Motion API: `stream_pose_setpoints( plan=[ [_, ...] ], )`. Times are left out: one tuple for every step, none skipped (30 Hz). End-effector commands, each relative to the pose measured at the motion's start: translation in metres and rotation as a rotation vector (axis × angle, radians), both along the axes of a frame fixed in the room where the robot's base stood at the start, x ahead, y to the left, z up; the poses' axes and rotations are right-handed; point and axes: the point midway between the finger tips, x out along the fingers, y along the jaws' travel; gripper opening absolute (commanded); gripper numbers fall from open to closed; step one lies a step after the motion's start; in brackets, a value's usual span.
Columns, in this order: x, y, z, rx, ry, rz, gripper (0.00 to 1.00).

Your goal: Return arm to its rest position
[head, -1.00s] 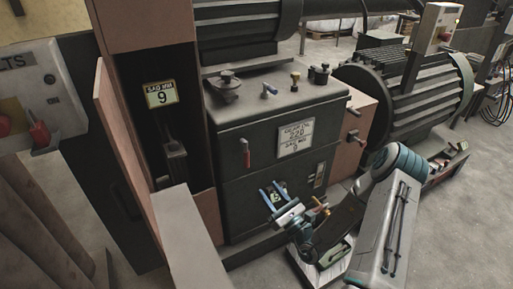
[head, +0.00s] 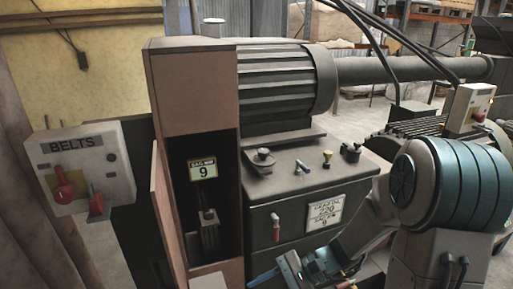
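My gripper (head: 284,271) is low in the head view, at the bottom edge, in front of the dark gear unit. One blue finger shows at its left. The rest of the fingertips is cut off or hard to make out, so I cannot tell the opening between them. My arm (head: 445,185) is folded close to the camera at the right, with its large teal-banded joint raised high. I see nothing held.
The gear unit (head: 300,190) has levers and knobs on top and a red lever in front. A pinkish cabinet (head: 191,95) with an open door stands left of it. A BELTS switch box (head: 88,165) is at far left. A ribbed motor (head: 275,85) sits behind.

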Motion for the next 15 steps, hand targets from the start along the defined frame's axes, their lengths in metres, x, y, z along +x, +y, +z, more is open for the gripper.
stream_pose_setpoints(
  plan=[
    [-0.010, -0.003, 0.014, -0.072, -0.047, 0.050, 0.41],
    [-0.015, -0.006, 0.018, -0.115, -0.072, 0.079, 0.41],
    [-0.022, -0.010, 0.022, -0.172, -0.106, 0.115, 0.41],
    [-0.027, -0.014, 0.026, -0.217, -0.133, 0.141, 0.41],
    [-0.031, -0.019, 0.030, -0.259, -0.160, 0.167, 0.41],
    [-0.036, -0.025, 0.035, -0.316, -0.198, 0.197, 0.41],
    [-0.040, -0.029, 0.040, -0.358, -0.227, 0.221, 0.41],
    [-0.043, -0.034, 0.044, -0.401, -0.258, 0.243, 0.41],
    [-0.046, -0.041, 0.050, -0.457, -0.299, 0.270, 0.41],
    [-0.049, -0.046, 0.055, -0.498, -0.331, 0.290, 0.41],
    [-0.051, -0.052, 0.061, -0.541, -0.363, 0.308, 0.41],
    [-0.053, -0.059, 0.068, -0.593, -0.406, 0.331, 0.41],
    [-0.054, -0.065, 0.074, -0.635, -0.441, 0.348, 0.41],
    [-0.055, -0.071, 0.080, -0.675, -0.476, 0.364, 0.41],
    [-0.056, -0.078, 0.089, -0.727, -0.523, 0.381, 0.41]
  ],
)
